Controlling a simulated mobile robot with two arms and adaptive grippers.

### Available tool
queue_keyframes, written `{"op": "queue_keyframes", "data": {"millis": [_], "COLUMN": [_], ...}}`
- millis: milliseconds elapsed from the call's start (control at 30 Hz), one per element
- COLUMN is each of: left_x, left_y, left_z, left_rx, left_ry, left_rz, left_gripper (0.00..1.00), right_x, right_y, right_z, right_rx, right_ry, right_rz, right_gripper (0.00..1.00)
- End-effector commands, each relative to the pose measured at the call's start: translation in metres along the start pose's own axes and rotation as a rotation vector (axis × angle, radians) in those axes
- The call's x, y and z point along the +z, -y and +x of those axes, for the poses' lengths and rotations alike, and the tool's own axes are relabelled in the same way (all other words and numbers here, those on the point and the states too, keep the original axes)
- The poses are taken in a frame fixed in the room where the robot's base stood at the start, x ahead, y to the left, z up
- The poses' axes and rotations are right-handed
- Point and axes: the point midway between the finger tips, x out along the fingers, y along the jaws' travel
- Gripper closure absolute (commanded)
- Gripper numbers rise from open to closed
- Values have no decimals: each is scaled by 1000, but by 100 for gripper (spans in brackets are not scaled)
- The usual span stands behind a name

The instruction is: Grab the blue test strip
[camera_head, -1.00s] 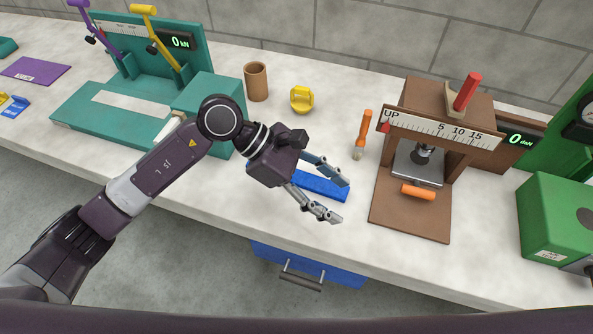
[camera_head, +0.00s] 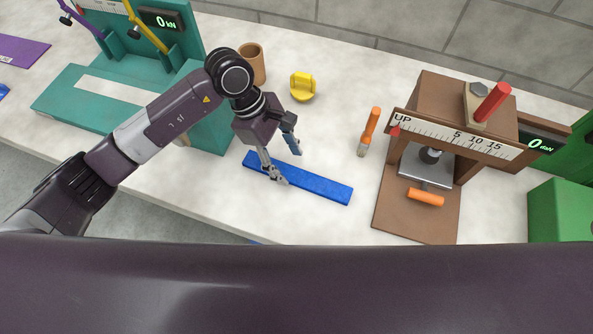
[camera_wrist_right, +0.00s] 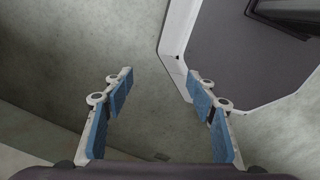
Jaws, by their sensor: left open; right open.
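The blue test strip (camera_head: 318,188) lies flat on the pale bench top, slanting from upper left to lower right. My left gripper (camera_head: 286,167) is open over the left part of the strip, with its fingers pointing down. One finger is in front of the strip and hides a little of it; the other is beyond its far edge. I cannot tell whether a finger touches it. My right gripper (camera_wrist_right: 160,105) is open and empty in the right wrist view, above a grey floor.
A teal machine (camera_head: 100,100) stands left, a brown press (camera_head: 455,110) right. Behind the strip are a brown cup (camera_head: 252,66), a yellow piece (camera_head: 302,86) and an orange-handled brush (camera_head: 370,128). A green box (camera_head: 560,210) is at far right.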

Motion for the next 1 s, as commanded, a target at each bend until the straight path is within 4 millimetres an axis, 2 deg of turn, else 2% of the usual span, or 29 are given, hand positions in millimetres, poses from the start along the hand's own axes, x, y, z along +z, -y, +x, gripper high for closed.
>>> {"op": "queue_keyframes", "data": {"millis": [33,100,233,400,533,900,1000], "left_x": [4,4,2,1,1,1,1], "left_y": [3,5,4,3,3,3,3], "left_z": [4,15,32,38,38,38,37], "left_rx": [-6,-6,-3,0,0,0,0], "left_ry": [4,3,3,2,1,2,2], "left_rz": [-2,-2,-1,1,1,0,0], "left_gripper": [47,47,47,47,48,89,92], "right_x": [3,3,-10,-33,-34,-16,-16], "right_y": [0,0,-2,-5,-5,-2,-2], "right_z": [-12,-18,-20,-20,-20,-20,-20], "right_rx": [-1,-1,1,5,5,2,2], "right_ry": [5,5,-13,-48,-49,-22,-22], "right_rz": [0,0,0,0,0,0,0], "right_gripper": [48,48,48,48,48,48,48]}}
